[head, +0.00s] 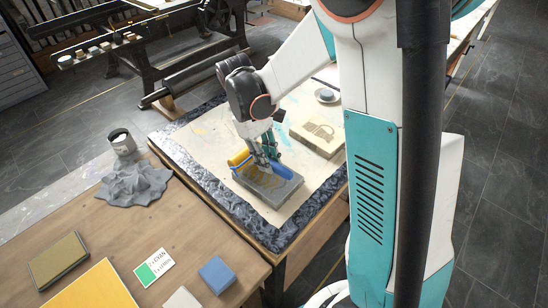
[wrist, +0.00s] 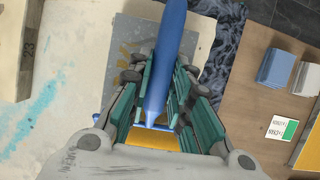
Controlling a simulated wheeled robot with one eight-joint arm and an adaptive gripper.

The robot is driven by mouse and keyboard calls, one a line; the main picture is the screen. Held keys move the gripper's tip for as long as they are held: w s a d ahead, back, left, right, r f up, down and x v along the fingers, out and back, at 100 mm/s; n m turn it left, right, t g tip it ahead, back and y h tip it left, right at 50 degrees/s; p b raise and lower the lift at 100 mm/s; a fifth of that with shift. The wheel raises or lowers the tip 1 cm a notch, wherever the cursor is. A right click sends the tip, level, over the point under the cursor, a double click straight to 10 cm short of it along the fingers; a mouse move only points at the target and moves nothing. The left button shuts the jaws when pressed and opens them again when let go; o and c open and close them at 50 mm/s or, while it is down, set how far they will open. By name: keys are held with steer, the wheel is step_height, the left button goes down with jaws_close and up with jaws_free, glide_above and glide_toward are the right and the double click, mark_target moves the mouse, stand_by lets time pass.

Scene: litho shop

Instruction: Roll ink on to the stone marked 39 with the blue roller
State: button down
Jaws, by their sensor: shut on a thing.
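My gripper (head: 265,160) is shut on the blue handle of the blue roller (head: 278,170). In the wrist view the handle (wrist: 164,60) runs between the fingers of my gripper (wrist: 156,95), with a blue fork and a yellow drum (wrist: 152,139) at its lower end. In the head view the drum is at the stone's left end. A grey stone (head: 268,187) with yellow smears lies under the roller; its grey top shows in the wrist view (wrist: 198,38). I cannot read a number on it or tell whether the drum touches it.
A pale stone (head: 318,137) with a printed picture lies behind, marked 23 in the wrist view (wrist: 28,45). A bench (head: 215,265) in front holds a colour card (head: 154,262), blue block (head: 217,274) and grey rag (head: 133,186). A can (head: 122,142) stands left.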

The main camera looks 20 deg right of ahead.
steer(key=shift+f+b, duration=0.5)
steer(key=shift+f, duration=0.2)
stand_by(0.5)
steer(key=s+d, duration=0.6)
steer(key=s, duration=0.8)
steer(key=shift+d, duration=0.2)
stand_by(0.4)
steer(key=shift+w, duration=0.15)
steer(key=shift+w+a+b, duration=0.15)
steer(key=shift+w+a, duration=0.9)
steer(key=shift+w, duration=1.25)
steer(key=shift+w+a+b, duration=0.2)
steer(key=shift+w+a, duration=0.85)
steer(key=shift+w, duration=1.25)
steer(key=shift+w+a+b, duration=0.15)
steer(key=shift+w+a, duration=0.9)
steer(key=shift+w, duration=1.25)
steer(key=shift+r+p, duration=1.1)
steer(key=shift+r, duration=0.35)
